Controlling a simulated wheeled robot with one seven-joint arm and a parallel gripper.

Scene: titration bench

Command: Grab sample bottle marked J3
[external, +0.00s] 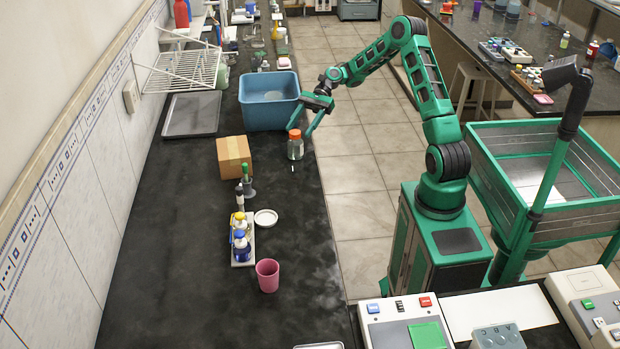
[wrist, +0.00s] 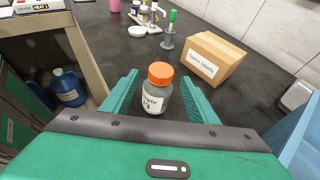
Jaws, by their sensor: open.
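The sample bottle (external: 295,147) is a clear, small bottle with an orange cap and a white label. It stands upright on the dark bench near its right edge. In the wrist view the bottle (wrist: 157,92) sits between my two green fingers, and its label shows printing that ends in what looks like a 3; the rest is too small to read surely. My gripper (external: 304,124) is open and reaches down around the bottle. In the wrist view my gripper (wrist: 162,100) has a gap on each side of the bottle, wider on the right.
A blue tub (external: 268,112) stands just behind the bottle, and a cardboard box (external: 234,157) is to its left. A white dish (external: 265,218), a rack of small bottles (external: 243,258) and a pink cup (external: 267,275) are nearer the camera. The bench's front left is clear.

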